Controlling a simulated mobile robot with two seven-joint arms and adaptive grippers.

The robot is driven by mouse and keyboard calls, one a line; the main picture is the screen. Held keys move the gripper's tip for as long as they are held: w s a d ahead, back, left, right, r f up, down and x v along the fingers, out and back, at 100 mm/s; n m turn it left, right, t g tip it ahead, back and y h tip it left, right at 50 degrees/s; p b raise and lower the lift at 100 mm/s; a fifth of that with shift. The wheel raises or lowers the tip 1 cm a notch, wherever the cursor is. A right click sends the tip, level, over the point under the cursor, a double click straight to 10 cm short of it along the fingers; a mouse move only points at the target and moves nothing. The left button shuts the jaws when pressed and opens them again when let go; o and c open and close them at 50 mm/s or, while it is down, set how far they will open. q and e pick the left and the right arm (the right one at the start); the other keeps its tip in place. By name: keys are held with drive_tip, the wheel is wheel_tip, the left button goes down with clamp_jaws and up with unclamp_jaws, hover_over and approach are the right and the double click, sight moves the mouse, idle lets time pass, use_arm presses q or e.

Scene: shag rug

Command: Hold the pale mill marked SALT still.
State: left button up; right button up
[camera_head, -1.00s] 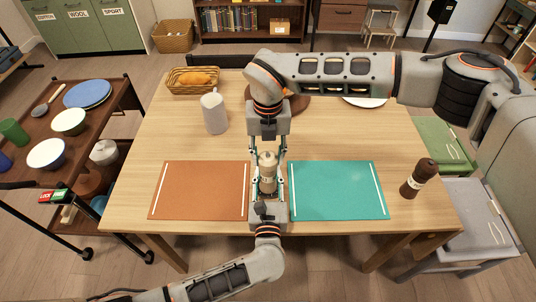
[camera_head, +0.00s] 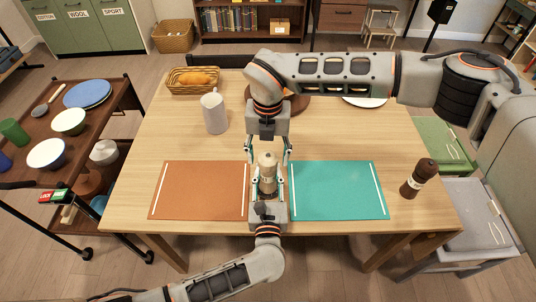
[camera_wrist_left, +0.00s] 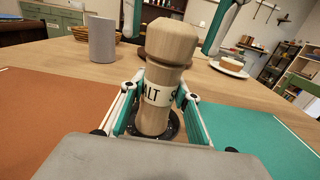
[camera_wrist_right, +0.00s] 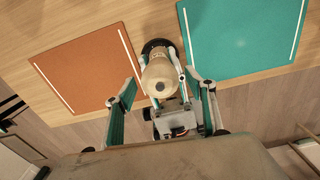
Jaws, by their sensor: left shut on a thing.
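The pale mill (camera_head: 267,172) stands upright on the table between the two mats. Its band, partly hidden, shows the letters "ALT" in the left wrist view (camera_wrist_left: 160,95). My left gripper (camera_head: 267,190), low on the near side, is shut on the mill's lower body. My right gripper (camera_head: 267,155) comes from the far side, above the mill. Its fingers are spread on either side of the mill's top with gaps, and it holds nothing. The right wrist view shows the mill's round top (camera_wrist_right: 160,75) between the open fingers.
An orange mat (camera_head: 200,190) lies left of the mill and a teal mat (camera_head: 338,190) right. A dark brown mill (camera_head: 419,178) stands at the table's right edge.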

sight(268, 155)
wheel_tip(268, 155, up, 12)
idle(0.7)
idle(0.4)
wheel_tip(268, 155, down, 13)
drive_tip(key=n, duration=1.8)
drive_tip(key=c, duration=1.1)
